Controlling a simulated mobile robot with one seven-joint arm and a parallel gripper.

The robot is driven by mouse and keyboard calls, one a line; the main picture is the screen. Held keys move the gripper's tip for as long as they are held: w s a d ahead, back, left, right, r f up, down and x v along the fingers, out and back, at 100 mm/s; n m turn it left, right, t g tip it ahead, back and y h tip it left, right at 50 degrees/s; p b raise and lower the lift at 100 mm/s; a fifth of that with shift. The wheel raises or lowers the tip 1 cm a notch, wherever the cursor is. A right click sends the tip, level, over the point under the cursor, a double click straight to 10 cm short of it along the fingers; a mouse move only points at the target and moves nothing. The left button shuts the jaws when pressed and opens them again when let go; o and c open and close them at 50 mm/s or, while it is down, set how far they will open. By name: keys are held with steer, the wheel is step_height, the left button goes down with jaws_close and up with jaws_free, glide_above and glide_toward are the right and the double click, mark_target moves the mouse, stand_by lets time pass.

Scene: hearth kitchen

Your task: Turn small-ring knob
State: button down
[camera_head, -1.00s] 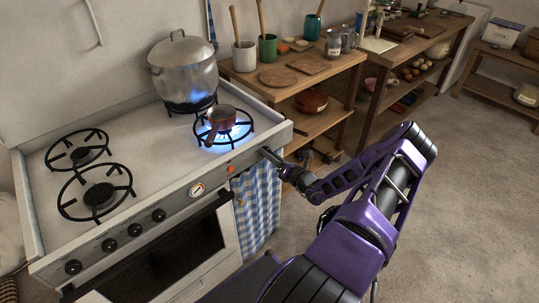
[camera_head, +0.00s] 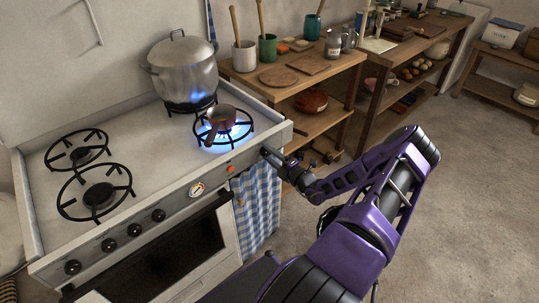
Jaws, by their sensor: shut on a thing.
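The white stove (camera_head: 150,136) has several black knobs in a row at the left of its front panel, one of them (camera_head: 158,215) nearest the round gauge. My gripper (camera_head: 266,152) is shut at the right end of the panel, on what looks like a knob that the fingers hide. The knob's turn angle cannot be seen.
A large lidded metal pot (camera_head: 183,72) stands on the lit back right ring. The two left burners (camera_head: 98,196) are bare and unlit. A blue checked cloth (camera_head: 257,205) hangs below my gripper. A wooden shelf (camera_head: 330,77) stands right of the stove.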

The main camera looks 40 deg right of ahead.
steer(key=m, duration=0.4)
steer(key=shift+m, duration=2.1)
steer(key=shift+c, duration=1.8)
jaws_free()
steer(key=s+d, duration=0.1)
steer(key=s, duration=1.6)
steer(key=shift+s+d, duration=0.15)
steer(key=shift+s, duration=0.1)
